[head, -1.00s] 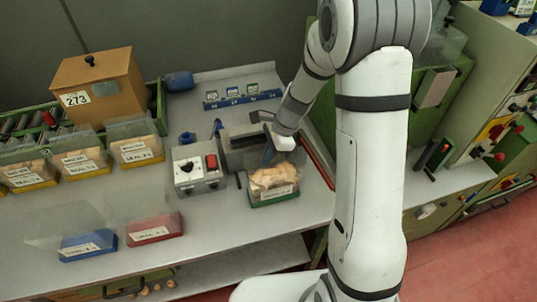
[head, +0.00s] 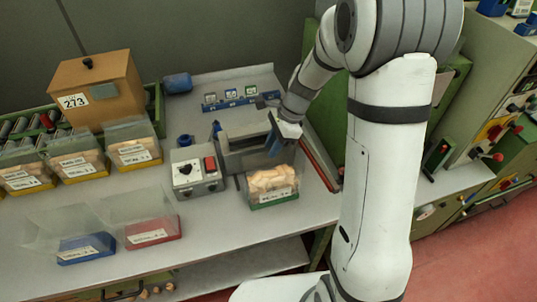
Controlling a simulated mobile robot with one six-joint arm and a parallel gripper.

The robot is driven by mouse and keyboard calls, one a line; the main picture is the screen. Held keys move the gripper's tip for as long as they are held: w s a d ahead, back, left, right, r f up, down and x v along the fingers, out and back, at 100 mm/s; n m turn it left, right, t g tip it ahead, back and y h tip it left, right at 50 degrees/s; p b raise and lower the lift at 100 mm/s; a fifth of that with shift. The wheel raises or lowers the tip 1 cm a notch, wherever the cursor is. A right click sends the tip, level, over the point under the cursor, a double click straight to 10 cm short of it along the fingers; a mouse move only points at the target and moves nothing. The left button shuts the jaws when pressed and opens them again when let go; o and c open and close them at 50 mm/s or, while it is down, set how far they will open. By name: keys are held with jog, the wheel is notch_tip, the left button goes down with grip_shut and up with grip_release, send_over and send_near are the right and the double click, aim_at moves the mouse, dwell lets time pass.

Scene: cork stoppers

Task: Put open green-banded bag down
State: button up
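The green-banded bag (head: 272,198) stands upright on the grey bench, in front of the grey machine with a slot. It is clear, has a white label and is filled with pale cork stoppers; its mouth appears open at the top. My gripper (head: 275,143) is just behind and above the bag, close to the machine. A blue finger-like part points down there. A small gap seems to show between it and the bag's contents. The fingertips are too small and partly hidden to tell whether they are open or shut.
A control box (head: 198,172) with a red switch stands left of the bag. An empty blue-banded bag (head: 86,248) and a red-banded bag (head: 153,232) stand at the front left. Several filled yellow-banded bags (head: 135,152) stand behind them. The bench right of the red-banded bag is clear.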

jog(key=v, duration=0.6)
jog(key=shift+d+r, duration=0.2)
jog(key=shift+r, duration=0.2)
jog(key=s+d+r+n+t+h, duration=0.2)
jog(key=s+d+r+n, duration=0.1)
jog(key=s+n, duration=0.5)
jog(key=s+d+r+n+t+h, duration=0.2)
jog(key=s+n, duration=0.5)
jog(key=s, duration=0.5)
jog(key=shift+d+r+n, duration=0.4)
jog(key=shift+d+r, duration=0.1)
jog(key=shift+r, duration=0.8)
jog(key=shift+c, duration=0.4)
